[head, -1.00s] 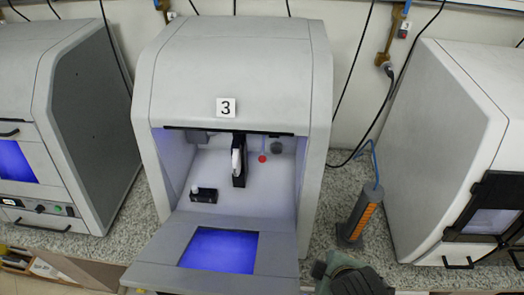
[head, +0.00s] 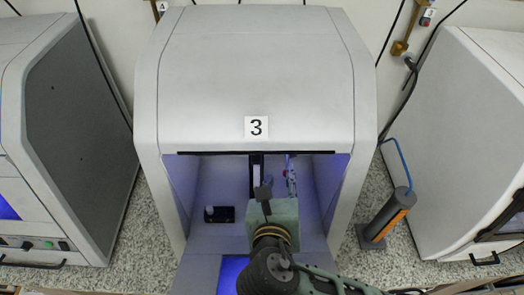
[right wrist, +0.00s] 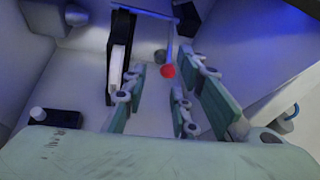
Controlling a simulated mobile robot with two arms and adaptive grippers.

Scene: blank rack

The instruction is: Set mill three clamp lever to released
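Mill three (head: 255,75) stands in the middle of the head view with its front door down and its chamber open. The clamp lever's red ball knob (right wrist: 168,71) shows in the right wrist view on a thin stem at the chamber's back wall. My right gripper (head: 277,178) reaches into the chamber and hides part of it in the head view. In the right wrist view my right gripper (right wrist: 163,75) is open, its fingers spread to either side of the knob in the picture. Contact with the knob cannot be told. My left gripper is not in view.
A black upright holder with a white block (right wrist: 116,75) is left of the knob. A small black base with a white knob (head: 219,214) sits at the chamber's left. A grey cylinder with an orange strip (head: 388,218) stands on the counter right of the mill. Other mills flank it.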

